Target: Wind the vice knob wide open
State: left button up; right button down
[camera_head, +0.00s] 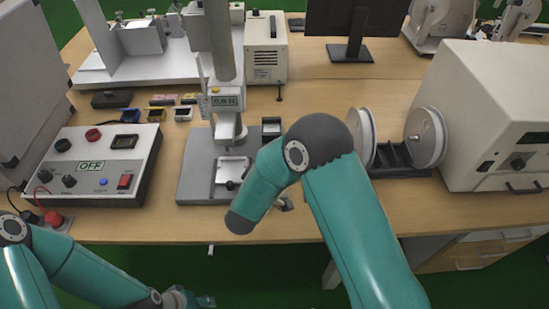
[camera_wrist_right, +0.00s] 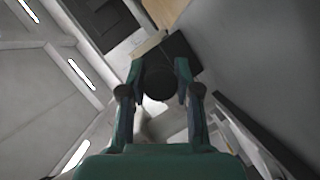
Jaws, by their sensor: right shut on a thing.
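The test stand (camera_head: 221,60) rises at the centre of the bench, with a readout showing about 0.8 N. A small light fixture (camera_head: 232,168), perhaps the vice, sits on its grey base plate (camera_head: 195,170). In the right wrist view, a dark round knob (camera_wrist_right: 159,82) sits between the fingers of my right gripper (camera_wrist_right: 157,80), which is shut on it. My right forearm hides this grip in the head view. How far the vice jaws stand apart cannot be told. My left gripper (camera_head: 200,300) is low in front of the bench, small and partly cut off.
A control box (camera_head: 90,165) reading OFF stands left of the stand. A spool holder (camera_head: 398,160) and a large light machine (camera_head: 480,110) stand to the right. Small coloured boxes (camera_head: 183,114) lie behind the control box. The bench front edge is mostly clear.

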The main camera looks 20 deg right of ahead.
jog(key=c, duration=1)
grip_release()
jog(key=shift+s+f, duration=0.1)
jog(key=shift+f, duration=0.2)
jog(key=shift+o, duration=1)
jog(key=shift+r, duration=0.15)
jog(key=v, duration=1.2)
jog(key=shift+d, duration=0.1)
